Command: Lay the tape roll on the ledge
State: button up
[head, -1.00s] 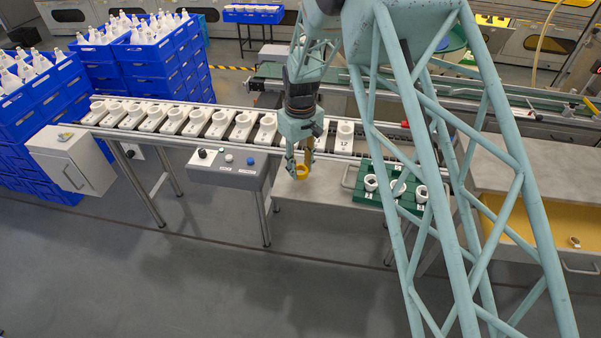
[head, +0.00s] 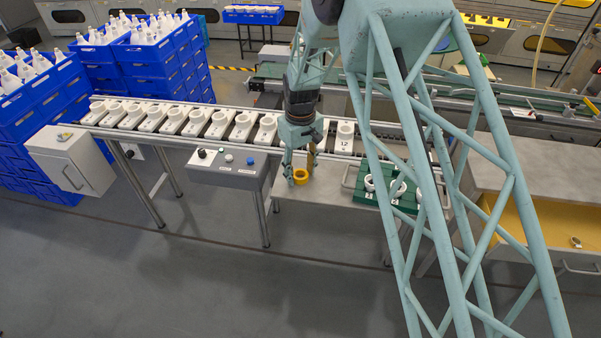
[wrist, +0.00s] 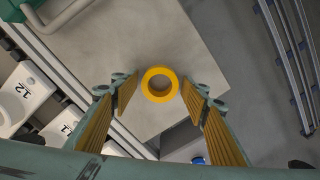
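The yellow tape roll (head: 301,181) is at the left part of the grey ledge (head: 331,200), its ring facing up. It also shows in the wrist view (wrist: 145,86), lying flat over the ledge surface near its corner. My gripper (head: 300,168) is directly above the roll, pointing down. In the wrist view, its two yellow-padded fingers (wrist: 159,93) stand on either side of the roll with a small gap on each side. The gripper looks open. The roll appears to rest on the ledge, though its underside is hidden.
A conveyor with white numbered holders (head: 195,122) runs behind the ledge. A grey control box (head: 228,168) is to the left. A green tray (head: 366,196) with white rings stands on the right, partly behind my lattice frame. The ledge between roll and tray is clear.

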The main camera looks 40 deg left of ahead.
jog(key=shift+r, duration=0.15)
notch_tip(320, 180, up, 12)
jog(key=p, duration=0.1)
jog(key=shift+p, duration=0.3)
dwell(0.5)
jog(key=shift+c, duration=0.2)
dwell(1.6)
